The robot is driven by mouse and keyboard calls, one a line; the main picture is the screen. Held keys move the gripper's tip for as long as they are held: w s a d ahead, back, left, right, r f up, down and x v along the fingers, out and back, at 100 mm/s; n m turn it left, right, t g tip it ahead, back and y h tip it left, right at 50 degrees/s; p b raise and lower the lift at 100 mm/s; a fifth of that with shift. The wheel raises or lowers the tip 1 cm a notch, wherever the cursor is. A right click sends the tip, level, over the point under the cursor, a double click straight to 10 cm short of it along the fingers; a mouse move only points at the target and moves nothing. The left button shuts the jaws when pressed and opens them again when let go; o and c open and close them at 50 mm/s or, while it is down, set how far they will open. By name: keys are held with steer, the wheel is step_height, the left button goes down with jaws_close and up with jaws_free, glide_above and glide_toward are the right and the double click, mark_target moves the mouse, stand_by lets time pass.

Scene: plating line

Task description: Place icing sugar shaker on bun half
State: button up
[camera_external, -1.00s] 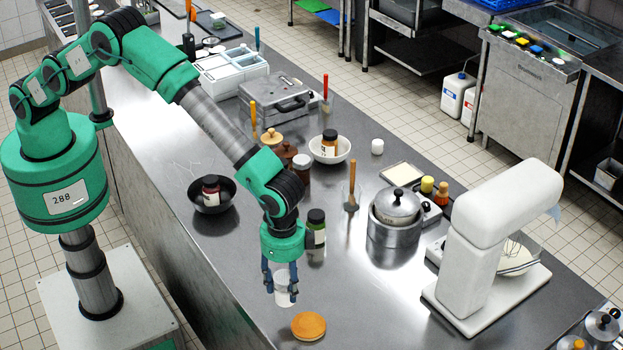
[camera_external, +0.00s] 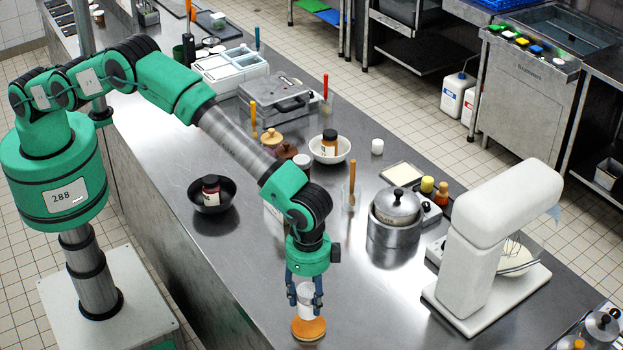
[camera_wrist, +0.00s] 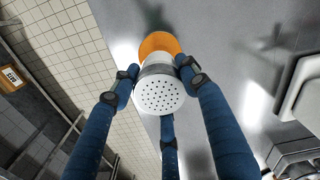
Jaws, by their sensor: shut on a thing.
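The icing sugar shaker (camera_external: 306,297) is a white cylinder with a perforated top. My gripper (camera_external: 305,297) is shut on it, with blue fingers around its sides. The shaker is upright over the orange-brown bun half (camera_external: 308,328) near the front edge of the counter. Whether its base touches the bun cannot be told for sure. In the wrist view the holed lid of the shaker (camera_wrist: 160,93) faces the camera, and the bun half (camera_wrist: 158,43) shows beyond it, partly hidden.
A white stand mixer (camera_external: 480,255) is at the right. A steel pot (camera_external: 394,230) with a lid, a dark bowl (camera_external: 228,198) holding a jar, and a white bowl (camera_external: 345,151) stand farther back. The counter between the bun and the mixer is clear.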

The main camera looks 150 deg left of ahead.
mark_target(308, 306)
steer(key=shift+f, duration=1.7)
steer(key=shift+f, duration=0.1)
steer(key=o, duration=1.3)
steer(key=shift+f, duration=0.1)
steer(key=shift+c, duration=0.2)
step_height(308, 306, up, 12)
steer(key=shift+r+b, duration=0.15)
steer(key=shift+b, duration=0.15)
